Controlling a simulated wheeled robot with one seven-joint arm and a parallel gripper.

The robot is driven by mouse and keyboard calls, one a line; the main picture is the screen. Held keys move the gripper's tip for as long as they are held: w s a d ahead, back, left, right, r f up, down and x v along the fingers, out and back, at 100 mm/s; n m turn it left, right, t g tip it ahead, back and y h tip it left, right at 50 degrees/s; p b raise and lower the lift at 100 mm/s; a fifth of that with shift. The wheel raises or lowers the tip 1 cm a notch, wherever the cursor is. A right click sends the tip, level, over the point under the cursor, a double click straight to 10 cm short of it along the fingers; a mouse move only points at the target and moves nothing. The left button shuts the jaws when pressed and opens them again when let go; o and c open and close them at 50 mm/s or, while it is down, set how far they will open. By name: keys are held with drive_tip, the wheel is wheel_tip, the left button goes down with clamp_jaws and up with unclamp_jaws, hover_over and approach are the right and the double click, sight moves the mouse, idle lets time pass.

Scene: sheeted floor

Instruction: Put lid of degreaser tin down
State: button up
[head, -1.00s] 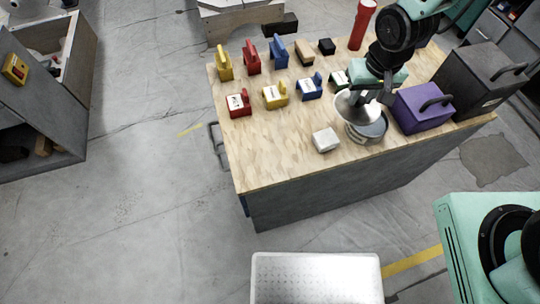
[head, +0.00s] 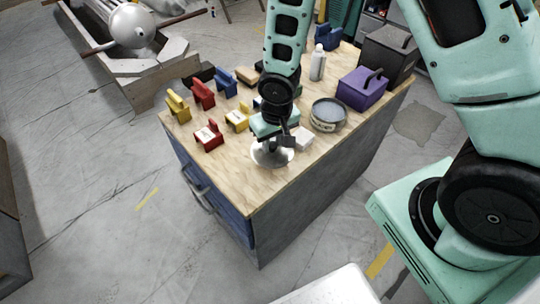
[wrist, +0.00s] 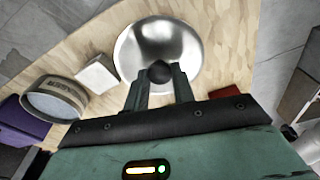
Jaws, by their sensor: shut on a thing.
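The lid (head: 268,155) is a shiny silver dome with a dark round knob. My gripper (wrist: 160,76) is shut on the knob, and the lid's bowl (wrist: 158,40) spreads out beyond the fingers in the wrist view. In the head view my gripper (head: 282,138) points down over the front part of the wooden worktop (head: 262,190), with the lid low at the wood. I cannot tell whether its rim touches. The degreaser tin (head: 328,114) stands uncovered to the right of the lid; it also shows at left in the wrist view (wrist: 55,98).
A white block (head: 304,138) sits between lid and tin. Red, yellow and blue handled items stand at the worktop's left, such as a red one (head: 209,136). A purple box (head: 360,90) and dark toolbox (head: 388,55) stand at right. The front corner of the worktop is bare.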

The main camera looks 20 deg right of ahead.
sight(272, 152)
drive_tip(key=shift+f, duration=2.3)
drive_tip(key=shift+f+b, duration=0.2)
drive_tip(key=shift+b, duration=0.1)
drive_tip(key=o, duration=1)
drive_tip(key=shift+c, duration=0.2)
drive_tip(key=shift+r, duration=0.1)
wheel_tip(272, 152, up, 12)
drive_tip(key=s+p, duration=0.1)
drive_tip(key=s+a+r+n, duration=0.3)
drive_tip(key=s+r, duration=0.4)
drive_tip(key=s, duration=0.2)
drive_tip(key=s+a+r+n+g, duration=0.1)
drive_tip(key=s+a+r+n, duration=0.2)
drive_tip(key=s+r, duration=0.4)
drive_tip(key=s, duration=0.3)
